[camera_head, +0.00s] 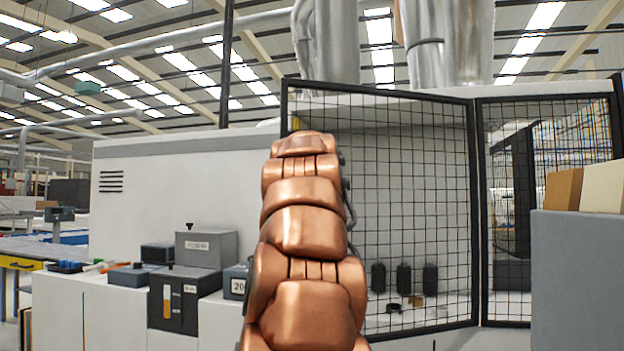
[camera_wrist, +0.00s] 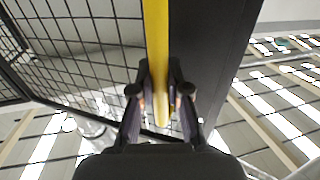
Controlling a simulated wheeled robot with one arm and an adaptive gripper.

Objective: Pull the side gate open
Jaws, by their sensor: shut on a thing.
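The side gate (camera_head: 420,180) is a black-framed wire mesh panel. Its left edge stands nearer to me than its right edge, so it is angled outward from the machine. A yellow handle (camera_head: 296,123) shows in part at its upper left edge. In the wrist view the same yellow handle (camera_wrist: 156,35) runs down between the fingers of my gripper (camera_wrist: 160,88), which is shut on it. The mesh lies to its left there. In the head view my copper-coloured arm hides the gripper and part of the gate's left edge.
A second mesh panel (camera_head: 550,190) adjoins on the right. A grey block (camera_head: 577,285) with boxes on top stands at the right front. A white machine cabinet (camera_head: 190,180) and dark boxes (camera_head: 185,298) stand to the left. Dark cylinders (camera_head: 404,278) sit behind the mesh.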

